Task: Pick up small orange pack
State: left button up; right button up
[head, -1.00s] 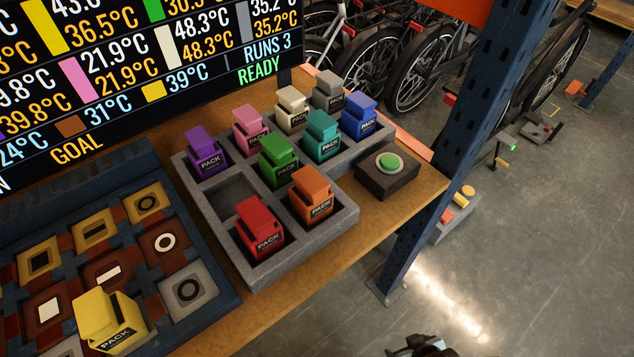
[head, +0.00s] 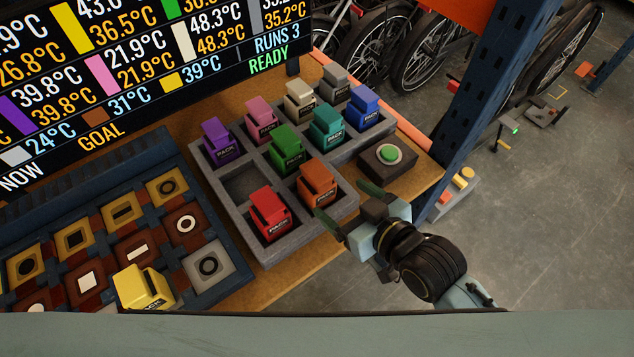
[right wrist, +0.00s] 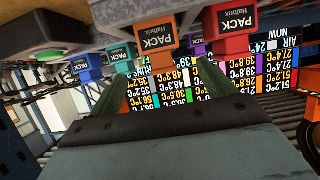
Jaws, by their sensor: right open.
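The small orange pack (head: 317,184) stands upright in the front right part of the grey compartment tray (head: 290,253), beside the red pack (head: 269,213). My right gripper (head: 345,206) is open and empty, just to the right of the tray's front corner and close to the orange pack. In the right wrist view the orange pack (right wrist: 155,40) shows ahead, between and beyond the two green fingers (right wrist: 160,85). It is apart from them. My left gripper is not in the head view.
A yellow pack (head: 143,288) stands on the patterned board (head: 215,243) at left. A screen (head: 150,80) stands behind.

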aim_at(327, 187)
jog(key=x, duration=0.4)
jog(key=shift+w+a+f, duration=0.15)
jog(key=shift+w+f, duration=0.05)
jog(key=shift+w, duration=0.05)
jog(key=shift+f+b+x, duration=0.15)
jog(key=shift+x, duration=1.2)
jog(key=shift+f+b+x, duration=0.1)
jog(key=shift+b+x, duration=0.05)
jog(key=shift+x, duration=1.15)
jog(key=shift+s, duration=0.2)
jog(key=shift+c, duration=0.4)
jog(key=c, duration=1.2)
jog(key=shift+r, duration=0.15)
jog(key=shift+c, duration=0.5)
